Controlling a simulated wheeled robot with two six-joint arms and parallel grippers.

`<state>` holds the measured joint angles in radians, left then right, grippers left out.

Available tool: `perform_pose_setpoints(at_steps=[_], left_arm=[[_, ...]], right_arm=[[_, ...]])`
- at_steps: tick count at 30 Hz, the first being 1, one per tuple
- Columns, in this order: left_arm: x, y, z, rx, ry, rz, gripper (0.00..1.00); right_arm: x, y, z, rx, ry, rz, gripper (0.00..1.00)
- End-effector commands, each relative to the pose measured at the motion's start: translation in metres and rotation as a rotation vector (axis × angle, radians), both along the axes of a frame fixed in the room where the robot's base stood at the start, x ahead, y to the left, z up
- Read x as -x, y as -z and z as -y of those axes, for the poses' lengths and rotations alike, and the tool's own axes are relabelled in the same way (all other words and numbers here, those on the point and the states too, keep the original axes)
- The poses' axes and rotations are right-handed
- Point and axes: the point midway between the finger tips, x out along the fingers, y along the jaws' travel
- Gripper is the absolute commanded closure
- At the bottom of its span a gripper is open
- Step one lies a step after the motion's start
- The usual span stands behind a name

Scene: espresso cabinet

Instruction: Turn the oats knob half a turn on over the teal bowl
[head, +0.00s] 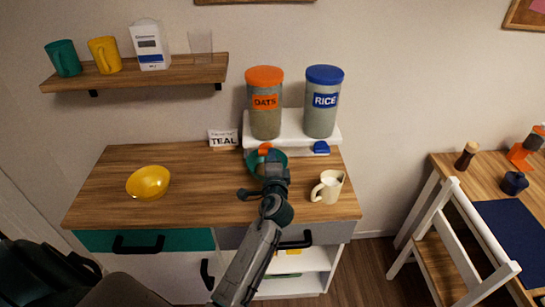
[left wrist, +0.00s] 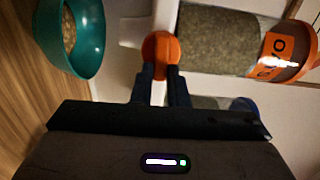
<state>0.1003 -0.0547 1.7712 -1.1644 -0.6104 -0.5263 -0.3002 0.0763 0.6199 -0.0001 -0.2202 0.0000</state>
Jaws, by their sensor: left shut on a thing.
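The oats dispenser (head: 265,115) is a clear canister with an orange lid and orange OATS label, on a white stand. Its orange knob (head: 265,148) is below it at the front. In the left wrist view the orange knob (left wrist: 160,44) sits between the fingertips of my left gripper (left wrist: 160,72), which is shut on it. In the head view my left gripper (head: 267,160) partly covers the teal bowl (head: 281,159), which is below the knob. The left wrist view shows the teal bowl (left wrist: 91,57) with grainy beige oats (left wrist: 69,29) inside. My right gripper is not in view.
The rice dispenser (head: 320,108) with a blue knob (head: 321,147) stands to the right. A cream jug (head: 327,187) is on the counter's right, a yellow bowl (head: 148,183) on its left. A card reading TEAL (head: 222,139) stands at the back. The counter's middle-left is clear.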

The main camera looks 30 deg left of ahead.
Motion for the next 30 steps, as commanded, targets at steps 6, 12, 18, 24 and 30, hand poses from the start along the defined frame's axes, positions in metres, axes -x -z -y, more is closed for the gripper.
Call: perform_pose_setpoints(at_steps=[6,12,18,24,30], left_arm=[[-0.001,-0.0047,-0.0013,-0.023,-0.001,-0.004,1.0],[-0.001,-0.0052,-0.0014,-0.024,-0.001,-0.003,1.0],[-0.0011,-0.0055,-0.0013,-0.023,-0.001,-0.002,0.71],[-0.0006,-0.0031,-0.0008,-0.021,-0.001,-0.006,0.65],[-0.0007,-0.0018,-0.0008,-0.019,0.0,-0.007,0.65]], right_arm=[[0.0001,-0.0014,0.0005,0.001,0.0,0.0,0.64],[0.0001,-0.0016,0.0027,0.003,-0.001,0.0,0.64],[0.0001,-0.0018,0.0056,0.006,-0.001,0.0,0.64],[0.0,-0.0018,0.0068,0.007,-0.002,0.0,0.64],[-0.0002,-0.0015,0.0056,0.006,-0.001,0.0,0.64]])
